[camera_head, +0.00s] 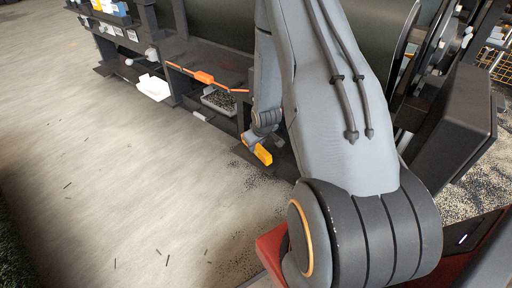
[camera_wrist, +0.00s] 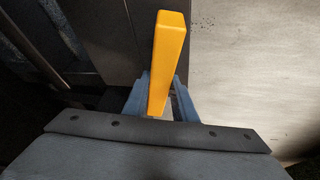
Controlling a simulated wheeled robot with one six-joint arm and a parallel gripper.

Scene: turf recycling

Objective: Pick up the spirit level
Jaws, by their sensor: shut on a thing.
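The spirit level (camera_wrist: 168,62) is a yellow-orange bar. In the wrist view it stands out from between the blue-grey fingers of my gripper (camera_wrist: 160,98), which are shut on it. In the head view a yellow end of the spirit level (camera_head: 264,155) shows just below my gripper (camera_head: 252,142), in front of the dark machine. My arm hides much of the area around it. I cannot tell from these views whether the level touches anything besides the fingers.
A dark machine bench with an orange-edged shelf (camera_head: 204,77) runs along the back. A grey bin of dark granules (camera_head: 218,101) stands in it, with a white box (camera_head: 153,88) to the left. The pale floor (camera_head: 120,170) at left is open, with small dark scraps.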

